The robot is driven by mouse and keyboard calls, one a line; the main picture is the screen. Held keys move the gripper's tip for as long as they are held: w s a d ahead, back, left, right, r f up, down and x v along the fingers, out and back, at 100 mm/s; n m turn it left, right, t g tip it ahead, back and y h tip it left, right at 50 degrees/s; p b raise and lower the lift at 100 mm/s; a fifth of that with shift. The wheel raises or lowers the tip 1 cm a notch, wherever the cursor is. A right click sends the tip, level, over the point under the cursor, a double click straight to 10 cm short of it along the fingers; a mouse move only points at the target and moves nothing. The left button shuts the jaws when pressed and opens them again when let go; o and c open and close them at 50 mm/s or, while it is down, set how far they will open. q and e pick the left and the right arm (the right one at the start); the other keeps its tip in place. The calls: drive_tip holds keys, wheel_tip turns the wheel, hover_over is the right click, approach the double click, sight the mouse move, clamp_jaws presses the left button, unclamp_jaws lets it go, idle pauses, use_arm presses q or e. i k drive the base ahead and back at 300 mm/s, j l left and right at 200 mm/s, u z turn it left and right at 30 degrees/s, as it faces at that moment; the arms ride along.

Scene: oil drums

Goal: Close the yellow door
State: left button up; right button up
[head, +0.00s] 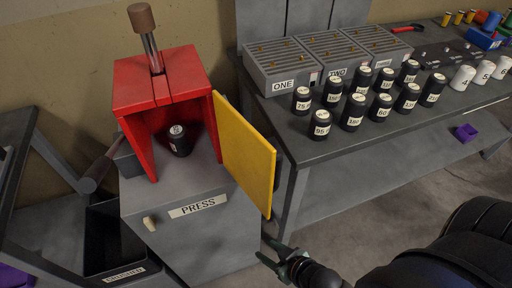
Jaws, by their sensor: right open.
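The yellow door (246,153) stands open on the right side of the red press housing (160,85), swung out toward the front right. A black canister (179,141) with a pale label stands upright inside the red housing. The housing sits on a grey cabinet (185,235) labelled PRESS. My right gripper (272,255) is at the bottom centre, below and a little right of the door's lower corner. It appears apart from the door. Its jaws are open and empty. My left gripper is not in view.
The grey table (370,150) on the right holds several black canisters (352,112), white canisters (462,77) and slotted boxes (282,66) with number words. A dark bin (112,235) stands left of the cabinet. Bare floor (365,215) lies between the door and my right arm.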

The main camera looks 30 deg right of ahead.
sight(254, 162)
drive_tip(key=l+u, duration=0.2)
drive_tip(key=l, duration=0.25)
drive_tip(key=k+l+u, duration=0.15)
drive_tip(key=l, duration=0.25)
drive_tip(key=k+l+u, duration=0.2)
drive_tip(key=l, duration=0.25)
drive_tip(key=l+u, duration=0.2)
drive_tip(key=l, duration=0.2)
drive_tip(key=k+l, duration=0.1)
drive_tip(key=k, duration=0.4)
drive_tip(key=i, duration=0.45)
